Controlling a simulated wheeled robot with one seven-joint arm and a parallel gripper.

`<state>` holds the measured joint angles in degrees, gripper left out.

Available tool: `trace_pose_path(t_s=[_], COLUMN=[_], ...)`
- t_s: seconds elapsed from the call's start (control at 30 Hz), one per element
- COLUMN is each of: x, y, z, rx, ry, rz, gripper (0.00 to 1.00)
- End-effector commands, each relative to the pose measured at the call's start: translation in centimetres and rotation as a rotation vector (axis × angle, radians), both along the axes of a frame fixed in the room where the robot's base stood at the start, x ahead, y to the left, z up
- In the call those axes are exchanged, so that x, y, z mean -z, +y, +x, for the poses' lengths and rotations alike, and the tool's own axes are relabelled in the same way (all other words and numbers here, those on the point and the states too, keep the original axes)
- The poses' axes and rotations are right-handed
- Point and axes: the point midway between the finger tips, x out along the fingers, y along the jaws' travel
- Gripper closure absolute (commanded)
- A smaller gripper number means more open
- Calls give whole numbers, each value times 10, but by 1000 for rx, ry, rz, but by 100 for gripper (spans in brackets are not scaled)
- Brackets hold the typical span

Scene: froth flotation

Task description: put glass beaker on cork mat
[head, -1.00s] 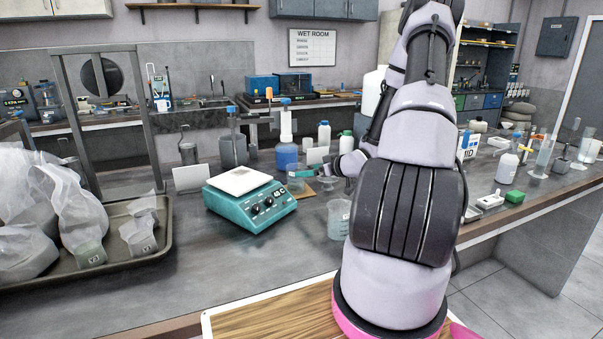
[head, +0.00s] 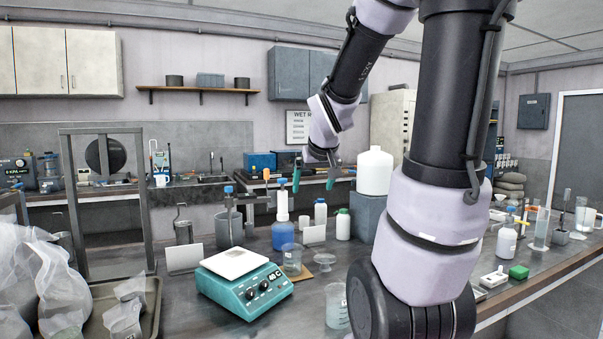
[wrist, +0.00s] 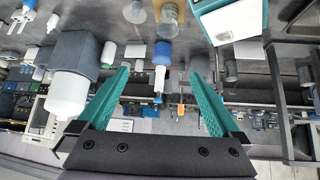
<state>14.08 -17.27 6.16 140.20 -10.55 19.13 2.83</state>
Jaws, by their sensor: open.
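The glass beaker (head: 292,258) stands upright on the bench behind the right side of the teal hotplate. The brown cork mat (head: 301,277) shows around its base, and the beaker appears to stand on it. My gripper (head: 314,181) is open and empty, raised well above the bench and apart from the beaker. In the wrist view its teal fingers (wrist: 160,72) are spread wide with nothing between them.
The hotplate (head: 243,280) stands left of the mat. A graduated beaker (head: 336,306) stands in front. White bottles (head: 343,224) stand behind.

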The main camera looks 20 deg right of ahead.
Motion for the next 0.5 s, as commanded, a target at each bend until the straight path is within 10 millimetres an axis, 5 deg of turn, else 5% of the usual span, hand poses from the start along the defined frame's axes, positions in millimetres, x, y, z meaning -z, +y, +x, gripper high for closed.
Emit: trace_pose_path(t_s=[0.1, 0.3, 0.5], x=[-30, -52, -57], y=[36, 81, 98], z=[-52, -121, -148], rx=[40, 46, 36], ry=[6, 51, 79], rz=[130, 337, 422], gripper=[0, 0, 0])
